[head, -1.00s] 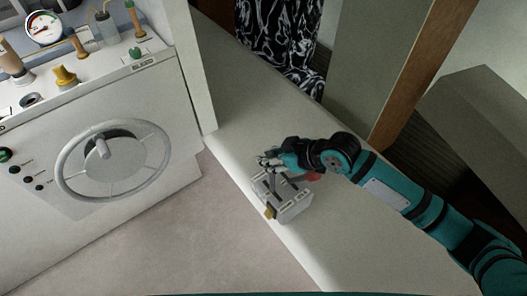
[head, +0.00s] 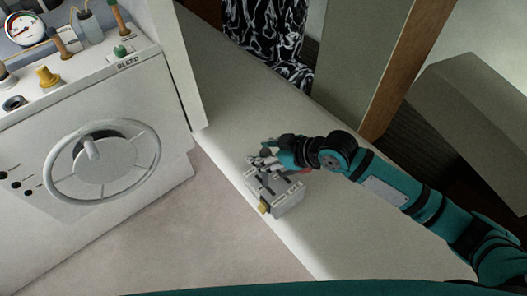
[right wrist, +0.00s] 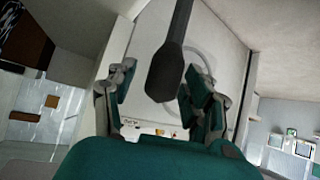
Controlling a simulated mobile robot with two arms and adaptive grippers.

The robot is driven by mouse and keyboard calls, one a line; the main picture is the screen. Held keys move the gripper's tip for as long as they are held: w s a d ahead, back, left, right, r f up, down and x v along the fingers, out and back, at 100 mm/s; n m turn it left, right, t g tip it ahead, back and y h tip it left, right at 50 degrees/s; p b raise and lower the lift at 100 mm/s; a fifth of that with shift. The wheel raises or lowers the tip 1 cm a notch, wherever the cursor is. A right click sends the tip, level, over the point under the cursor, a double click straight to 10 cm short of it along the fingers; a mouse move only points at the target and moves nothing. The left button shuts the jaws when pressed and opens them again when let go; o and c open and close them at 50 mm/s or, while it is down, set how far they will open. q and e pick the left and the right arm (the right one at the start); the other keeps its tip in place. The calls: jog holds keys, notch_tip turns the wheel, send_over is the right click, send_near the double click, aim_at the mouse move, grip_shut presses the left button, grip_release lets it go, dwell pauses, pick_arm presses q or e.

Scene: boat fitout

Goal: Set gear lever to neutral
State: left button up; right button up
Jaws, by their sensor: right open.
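A small grey gear lever box (head: 284,203) stands on the white ledge, with a yellow piece on its near side and a reddish part partly hidden behind my arm. My right gripper (head: 260,162) is over the box's far left part. In the right wrist view, a dark lever with a wide flat end (right wrist: 165,72) lies between the two spread fingers of my right gripper (right wrist: 158,95). I see a gap on both sides of it, with the fingers open. The lever's exact angle is hard to tell in the head view. My left gripper is out of view.
A white console with a handwheel (head: 102,165), a gauge (head: 25,29) and several knobs stands at the left. A wooden post (head: 408,75) and a grey block (head: 470,120) are at the right. Patterned cloth (head: 268,40) hangs at the back. The ledge (head: 225,110) is otherwise clear.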

jog(key=shift+s, duration=0.1)
jog(key=v, duration=1.2)
jog(key=shift+f, duration=0.1)
